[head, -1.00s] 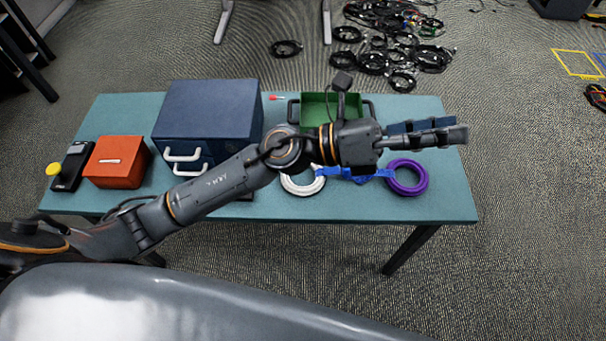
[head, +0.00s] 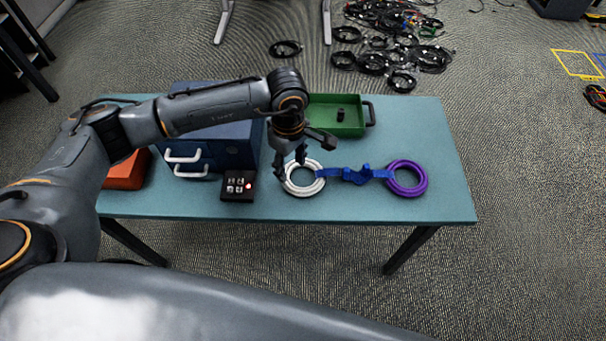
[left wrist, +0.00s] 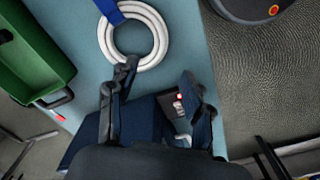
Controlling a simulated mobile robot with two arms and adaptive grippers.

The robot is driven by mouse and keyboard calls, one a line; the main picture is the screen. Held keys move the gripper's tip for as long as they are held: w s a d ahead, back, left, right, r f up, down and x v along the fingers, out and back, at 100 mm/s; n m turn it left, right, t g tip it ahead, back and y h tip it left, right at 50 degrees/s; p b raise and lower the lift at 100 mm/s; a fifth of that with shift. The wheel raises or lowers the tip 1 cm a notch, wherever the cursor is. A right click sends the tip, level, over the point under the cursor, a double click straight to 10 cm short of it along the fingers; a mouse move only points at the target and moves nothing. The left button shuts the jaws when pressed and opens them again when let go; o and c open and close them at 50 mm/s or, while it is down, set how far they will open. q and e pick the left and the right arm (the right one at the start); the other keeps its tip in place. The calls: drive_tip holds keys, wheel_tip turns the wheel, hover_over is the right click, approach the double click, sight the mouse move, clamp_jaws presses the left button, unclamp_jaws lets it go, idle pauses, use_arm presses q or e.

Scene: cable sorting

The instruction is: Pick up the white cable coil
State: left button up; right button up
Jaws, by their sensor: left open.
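The white cable coil (head: 304,193) lies flat on the teal table, left of the purple coil (head: 422,180). A blue strap with a bunched middle (head: 355,176) runs between the two coils. My left gripper (head: 289,163) is open and points down over the left edge of the white coil. In the left wrist view its fingers (left wrist: 160,86) are spread and empty. One fingertip there overlaps the lower edge of the white coil (left wrist: 162,36); I cannot tell if it touches. The right gripper is not in view.
A black box with several buttons (head: 239,187) sits left of the coil. A dark blue drawer box (head: 236,152) and an orange box (head: 124,175) stand farther left. A green tray (head: 352,130) stands behind. The table's right end is clear.

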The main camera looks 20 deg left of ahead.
use_arm(q)
hover_over(292, 185)
drive_tip(key=f, duration=0.4)
drive_tip(key=shift+s+d+f, duration=0.1)
drive_tip(key=shift+s+f, duration=0.1)
drive_tip(key=shift+s, duration=0.05)
wheel_tip(292, 185, down, 4)
drive_tip(key=shift+w+f+p, duration=0.1)
drive_tip(key=shift+w+p, duration=0.05)
drive_tip(key=shift+p, duration=0.75)
drive_tip(key=shift+f, duration=0.55)
drive_tip(key=shift+w, duration=0.1)
clamp_jaws()
